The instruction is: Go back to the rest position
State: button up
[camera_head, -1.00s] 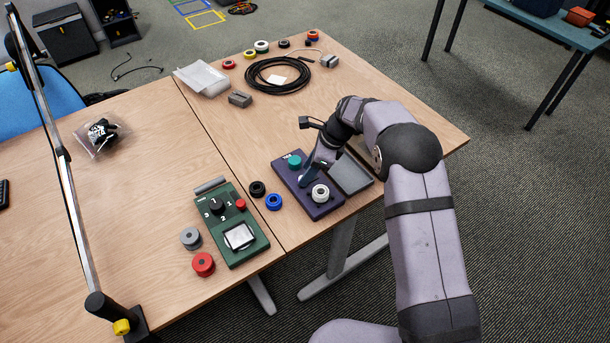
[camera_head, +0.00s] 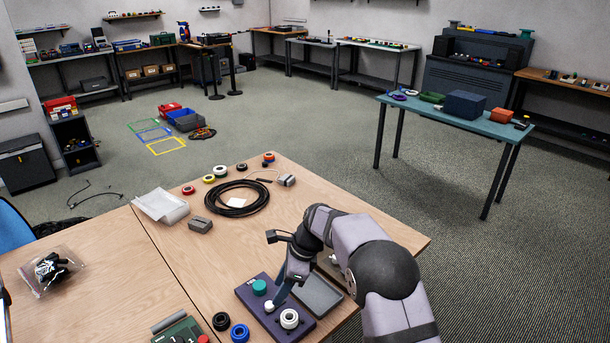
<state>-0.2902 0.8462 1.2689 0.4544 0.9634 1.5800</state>
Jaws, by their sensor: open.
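My arm reaches in from the lower right. My gripper (camera_head: 278,302) points down over the purple board (camera_head: 247,296) near the table's front edge. Its fingers are small and partly merged with the board in this view. A small white piece (camera_head: 269,307) shows right by the fingertips; I cannot tell whether they touch it. A teal round piece (camera_head: 259,287) sits on the board to the left, and a white ring (camera_head: 289,318) sits to the right. The gripper appears to hold nothing.
A grey tray (camera_head: 320,294) lies right of the board. Black (camera_head: 221,321) and blue (camera_head: 240,333) rings lie left of it. A black cable coil (camera_head: 237,198), a grey block (camera_head: 200,225) and tape rolls (camera_head: 221,171) lie farther back. Table space between coil and board is clear.

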jog(key=s+d+r+n+h, duration=0.1)
jog(key=s+d+r+n, duration=0.4)
jog(key=d, duration=0.4)
jog(key=s+d+n+h+p, duration=0.1)
jog(key=s+d+n, duration=0.5)
jog(key=s, duration=0.5)
jog(key=s+d+n+h+p, duration=0.1)
jog(key=s+d+n+h, duration=0.1)
jog(key=s+d+n, duration=0.4)
jog(key=s+d, duration=0.3)
jog(key=s, duration=0.3)
jog(key=shift+d+r+n, duration=0.25)
jog(key=shift+r+n, duration=0.05)
jog(key=shift+r, duration=0.1)
